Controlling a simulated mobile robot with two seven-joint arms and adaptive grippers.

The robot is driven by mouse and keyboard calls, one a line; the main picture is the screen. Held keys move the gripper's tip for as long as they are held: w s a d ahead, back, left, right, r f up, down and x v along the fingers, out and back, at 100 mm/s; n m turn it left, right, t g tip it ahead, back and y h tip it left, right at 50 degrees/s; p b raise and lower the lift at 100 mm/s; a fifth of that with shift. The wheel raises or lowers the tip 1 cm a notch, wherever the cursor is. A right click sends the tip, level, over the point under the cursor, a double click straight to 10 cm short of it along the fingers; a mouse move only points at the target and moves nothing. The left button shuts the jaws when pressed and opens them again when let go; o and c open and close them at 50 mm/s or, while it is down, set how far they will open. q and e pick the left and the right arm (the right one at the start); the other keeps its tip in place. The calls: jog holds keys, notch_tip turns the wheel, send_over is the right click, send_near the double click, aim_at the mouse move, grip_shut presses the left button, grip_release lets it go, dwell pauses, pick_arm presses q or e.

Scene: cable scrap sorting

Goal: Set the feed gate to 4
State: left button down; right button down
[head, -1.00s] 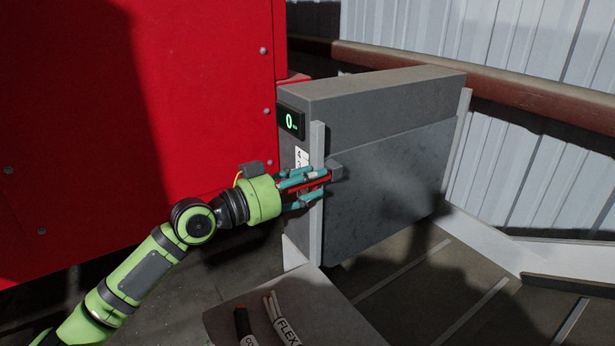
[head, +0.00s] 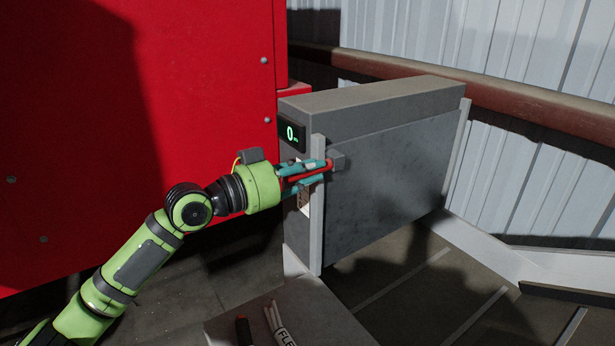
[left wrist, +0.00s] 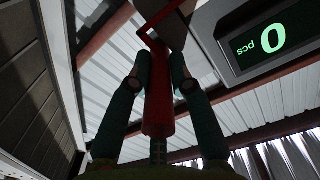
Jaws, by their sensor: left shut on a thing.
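The feed gate is a grey panel (head: 390,175) in an upright frame beside the red machine. Its red handle (head: 312,173) joins a grey block (head: 337,160) on the panel's near edge. My left gripper (head: 318,171) is shut on the red handle, which also shows between the fingers in the left wrist view (left wrist: 158,105). The display (head: 291,134) on the frame reads 0; in the left wrist view (left wrist: 262,42) it reads 0 pcs. The white scale strip (head: 304,208) is mostly hidden behind my gripper, so the gate's setting cannot be read. My right gripper is not in view.
The red machine (head: 200,80) stands close to my left arm. A grey surface (head: 270,325) with labelled cable pieces (head: 275,318) is at the bottom. A dark ribbed belt (head: 430,280) with a pale side rail (head: 500,250) lies to the right.

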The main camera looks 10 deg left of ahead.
pick_arm(q)
jog(key=shift+r, duration=0.55)
jog(key=c, duration=1.1)
grip_release()
jog(key=shift+f, duration=0.1)
jog(key=shift+f, duration=0.1)
jog(key=shift+s+a+f, duration=0.1)
jog(key=shift+s+a, duration=0.25)
jog(key=shift+a, duration=0.05)
jog(key=v, duration=1.1)
jog(key=shift+s+d, duration=0.1)
